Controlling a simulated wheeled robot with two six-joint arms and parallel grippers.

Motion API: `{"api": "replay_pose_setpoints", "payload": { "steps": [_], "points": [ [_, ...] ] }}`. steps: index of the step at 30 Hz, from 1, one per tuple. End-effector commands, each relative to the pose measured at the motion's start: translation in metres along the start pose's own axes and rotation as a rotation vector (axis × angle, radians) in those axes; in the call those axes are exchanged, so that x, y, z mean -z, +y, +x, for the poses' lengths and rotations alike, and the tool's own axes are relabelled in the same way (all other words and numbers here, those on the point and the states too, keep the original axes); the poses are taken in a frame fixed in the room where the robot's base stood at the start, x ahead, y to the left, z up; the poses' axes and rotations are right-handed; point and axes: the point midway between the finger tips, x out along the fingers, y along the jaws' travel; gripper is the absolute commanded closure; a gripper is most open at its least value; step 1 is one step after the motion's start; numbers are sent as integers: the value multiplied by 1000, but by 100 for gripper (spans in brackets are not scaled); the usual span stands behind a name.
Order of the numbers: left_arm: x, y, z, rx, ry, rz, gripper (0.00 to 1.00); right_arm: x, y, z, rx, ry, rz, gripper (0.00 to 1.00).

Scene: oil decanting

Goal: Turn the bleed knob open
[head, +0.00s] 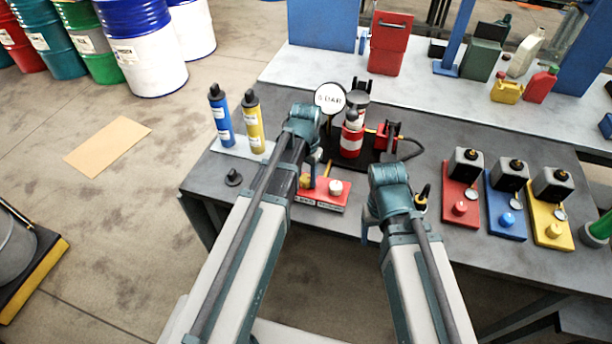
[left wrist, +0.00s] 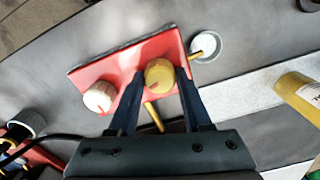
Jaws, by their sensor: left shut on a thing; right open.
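A red panel (head: 320,204) lies flat on the grey bench and also shows in the left wrist view (left wrist: 122,62). It carries a yellow knob (left wrist: 159,73) with a dark pointer line and a white knob (left wrist: 99,97), which also shows in the head view (head: 336,187). I cannot read which label belongs to which knob. My left gripper (left wrist: 158,82) is shut on the yellow knob, one finger on each side. In the head view my left arm mostly hides this grip. My right gripper (head: 371,216) is open, near the bench's front edge, right of the panel.
A round white gauge (head: 330,97) and a red-and-white cylinder (head: 351,140) stand behind the panel. Blue (head: 221,118) and yellow (head: 253,124) bottles stand left. Red (head: 461,204), blue (head: 507,218) and yellow (head: 551,228) bases with dark blocks stand right.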

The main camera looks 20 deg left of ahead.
Motion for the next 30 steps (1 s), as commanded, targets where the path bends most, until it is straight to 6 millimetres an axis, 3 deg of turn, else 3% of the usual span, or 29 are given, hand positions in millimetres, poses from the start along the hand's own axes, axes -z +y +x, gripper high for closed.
{"api": "replay_pose_setpoints", "payload": {
  "steps": [12, 30],
  "points": [
    [0, 0, 0, 0, 0, 255, 100, 0, 0, 0, 0, 0, 0, 29],
    [0, 0, 0, 0, 0, 333, 100, 0, 0, 0, 0, 0, 0, 29]
  ]
}}
